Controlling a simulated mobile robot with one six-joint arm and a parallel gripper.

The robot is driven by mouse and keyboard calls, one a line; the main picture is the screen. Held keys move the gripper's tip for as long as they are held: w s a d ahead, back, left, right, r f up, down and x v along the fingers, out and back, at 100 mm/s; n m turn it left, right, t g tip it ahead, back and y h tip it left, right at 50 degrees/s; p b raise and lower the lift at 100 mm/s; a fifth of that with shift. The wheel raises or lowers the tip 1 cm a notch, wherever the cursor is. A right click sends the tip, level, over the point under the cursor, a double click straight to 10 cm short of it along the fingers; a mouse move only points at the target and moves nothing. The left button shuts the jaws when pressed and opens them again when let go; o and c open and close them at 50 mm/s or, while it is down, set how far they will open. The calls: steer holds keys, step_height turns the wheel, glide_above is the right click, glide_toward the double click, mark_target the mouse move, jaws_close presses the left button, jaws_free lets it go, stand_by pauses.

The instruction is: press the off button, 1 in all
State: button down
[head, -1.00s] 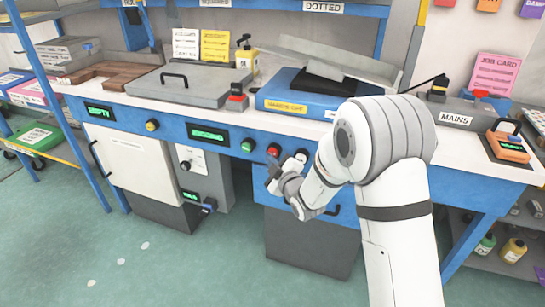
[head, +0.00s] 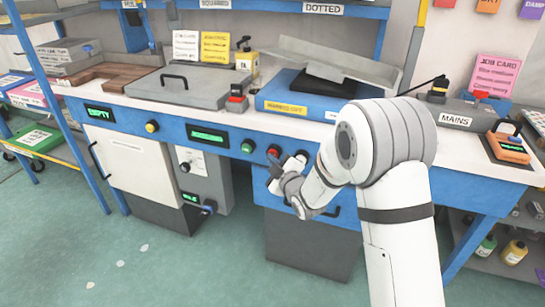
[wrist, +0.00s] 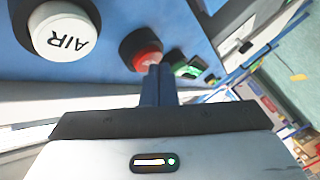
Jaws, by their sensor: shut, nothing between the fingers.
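A red button (wrist: 146,58) in a black collar sits on the blue front panel of the bench. It carries pale lettering that I cannot read. In the head view the red button (head: 273,151) is partly covered by my gripper (head: 273,160). My gripper (wrist: 160,72) is shut and empty. Its blue fingertips are right at the red button's edge in the wrist view; I cannot tell if they touch it. A green button (head: 248,146) is left of the red one, beside a lit green display (head: 207,136) with text too small to read.
A white button marked AIR (wrist: 64,32) stands close beside the red one. A yellow button (head: 152,126) and a display reading EMPTY (head: 99,113) are further left. A drawer handle is below my gripper. The floor in front is clear.

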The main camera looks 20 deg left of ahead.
steer(key=shift+w, duration=0.2)
steer(key=shift+s, duration=0.1)
stand_by(0.4)
steer(key=shift+s+b, duration=0.65)
steer(key=shift+s, duration=0.2)
steer(key=shift+s, duration=0.1)
steer(key=s, duration=0.1)
steer(key=s+b, duration=0.1)
steer(key=s, duration=0.1)
steer(key=s+b, duration=0.1)
steer(key=s, duration=0.1)
steer(key=shift+a, duration=0.25)
steer(key=shift+w, duration=0.1)
